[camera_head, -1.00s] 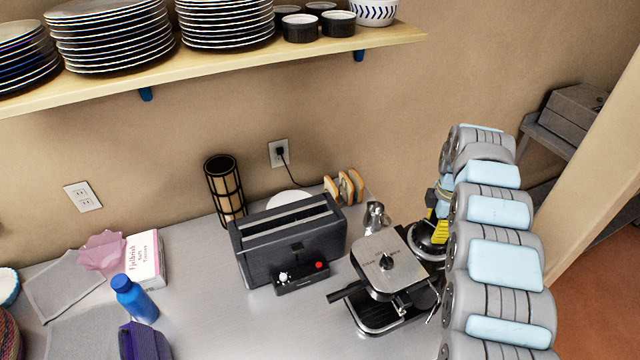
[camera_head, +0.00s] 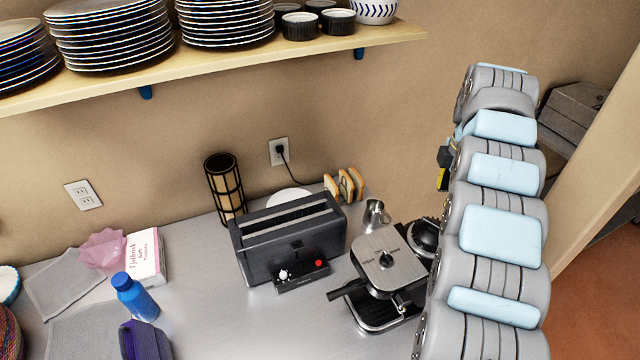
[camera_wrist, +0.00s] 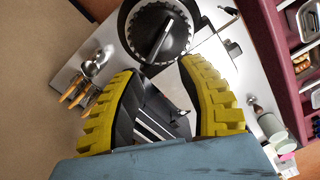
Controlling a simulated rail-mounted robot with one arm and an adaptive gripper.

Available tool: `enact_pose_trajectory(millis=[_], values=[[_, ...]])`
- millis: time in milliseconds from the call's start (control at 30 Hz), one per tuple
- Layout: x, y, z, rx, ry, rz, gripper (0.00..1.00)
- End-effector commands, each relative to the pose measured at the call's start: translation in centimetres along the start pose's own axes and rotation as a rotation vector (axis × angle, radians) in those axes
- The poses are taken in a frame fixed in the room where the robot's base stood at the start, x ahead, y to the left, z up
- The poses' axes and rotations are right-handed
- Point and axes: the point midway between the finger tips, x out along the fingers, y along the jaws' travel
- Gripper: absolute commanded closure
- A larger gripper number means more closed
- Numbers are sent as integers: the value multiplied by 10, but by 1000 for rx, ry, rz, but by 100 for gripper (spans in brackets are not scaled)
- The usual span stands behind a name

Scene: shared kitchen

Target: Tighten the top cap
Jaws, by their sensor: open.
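The black round top cap (camera_head: 426,238) sits at the back right of the metal coffee machine (camera_head: 378,268), partly behind my arm. In the wrist view the cap (camera_wrist: 158,32) shows as a black disc with a grey bar across it and a pale notched rim, just beyond my fingertips. My gripper (camera_wrist: 160,70) has two yellow-and-black fingers spread apart with nothing held between them. The cap is apart from the fingers in the picture. In the head view only a small yellow part of my gripper shows, above the cap, mostly hidden by my arm.
A black toaster (camera_head: 290,240) stands left of the machine. A small metal pitcher (camera_head: 374,215) and bread slices (camera_head: 345,185) are behind it. A blue bottle (camera_head: 134,297) and tissue box (camera_head: 146,258) are farther left. A shelf of plates (camera_head: 230,60) hangs above.

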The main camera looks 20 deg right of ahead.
Motion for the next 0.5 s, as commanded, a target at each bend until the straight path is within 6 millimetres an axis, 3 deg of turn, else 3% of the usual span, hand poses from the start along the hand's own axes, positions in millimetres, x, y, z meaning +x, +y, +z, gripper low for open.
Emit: enact_pose_trajectory(millis=[33,500], values=[[-15,1,-2,-2,0,2,61],[-66,0,0,0,-1,2,61]])
